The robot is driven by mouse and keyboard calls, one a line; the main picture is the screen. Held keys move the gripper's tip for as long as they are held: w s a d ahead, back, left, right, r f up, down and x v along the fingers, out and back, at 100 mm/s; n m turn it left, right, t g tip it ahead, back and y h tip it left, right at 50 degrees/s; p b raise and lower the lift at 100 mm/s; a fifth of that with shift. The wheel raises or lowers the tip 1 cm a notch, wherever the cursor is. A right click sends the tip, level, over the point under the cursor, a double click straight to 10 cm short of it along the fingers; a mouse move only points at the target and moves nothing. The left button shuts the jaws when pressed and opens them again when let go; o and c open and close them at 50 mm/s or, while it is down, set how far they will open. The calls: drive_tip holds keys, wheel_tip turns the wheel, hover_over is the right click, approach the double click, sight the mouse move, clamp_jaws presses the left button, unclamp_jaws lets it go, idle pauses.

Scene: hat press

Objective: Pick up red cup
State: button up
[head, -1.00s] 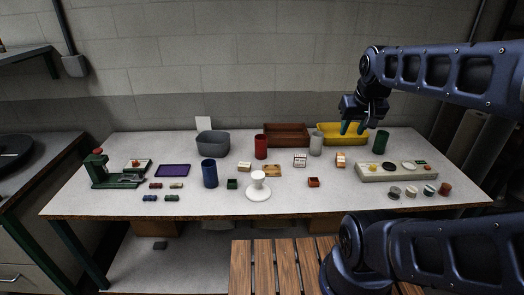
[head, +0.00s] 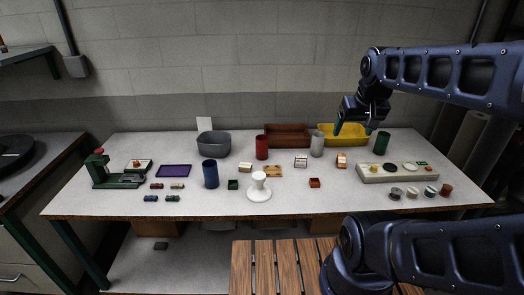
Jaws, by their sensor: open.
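The red cup (head: 262,147) stands upright towards the back of the white table, in front of the brown tray's left end.
A grey bin (head: 213,145) stands left of the red cup, a brown tray (head: 288,130) behind it. A grey-white cup (head: 317,145) stands between the red cup and my gripper. A yellow tray (head: 327,128), blue cup (head: 210,174) and green cup (head: 381,143) are also on the table (head: 330,205).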

drive_tip(key=m+g, duration=0.5)
drive_tip(key=m, duration=0.8)
hover_over(262, 146)
drive_tip(key=w, duration=0.3)
wheel_tip(262, 146, down, 21)
wheel_tip(262, 146, down, 11)
drive_tip(key=shift+r, duration=0.2)
drive_tip(key=c, duration=1.1)
